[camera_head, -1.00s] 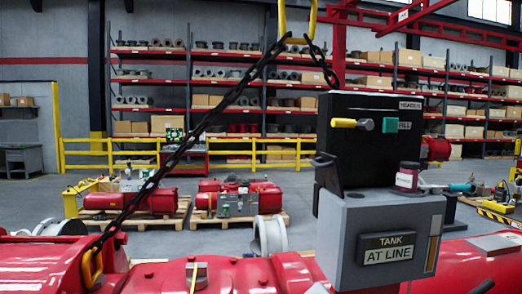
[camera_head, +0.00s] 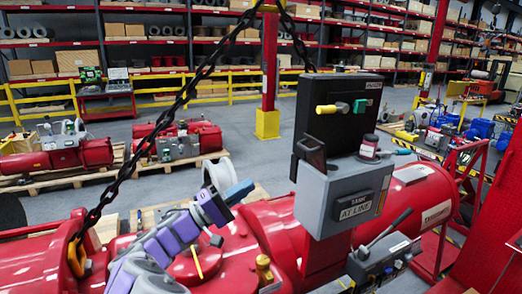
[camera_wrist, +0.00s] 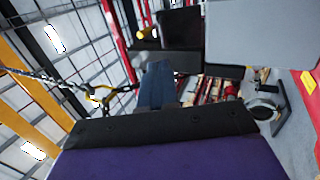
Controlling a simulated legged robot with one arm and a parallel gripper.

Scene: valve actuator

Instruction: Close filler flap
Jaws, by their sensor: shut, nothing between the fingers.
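The grey tank box (camera_head: 341,200), labelled "TANK AT LINE", stands on the red machine with a black panel (camera_head: 337,112) rising behind it. A dark, flap-like piece (camera_head: 312,154) stands tilted up at the box's upper left edge; I take it for the filler flap, and it appears open. My gripper (camera_head: 238,192) is at the left of the box, apart from it, lower than the flap. Its blue fingers are shut and empty, and show in the wrist view too (camera_wrist: 157,85). What lies under the flap is hidden.
A black chain (camera_head: 150,140) slants down to a yellow hook (camera_head: 76,258) left of my arm. A yellow lever (camera_head: 327,109) and a green button (camera_head: 360,106) are on the panel. A lever (camera_head: 390,226) lies at lower right.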

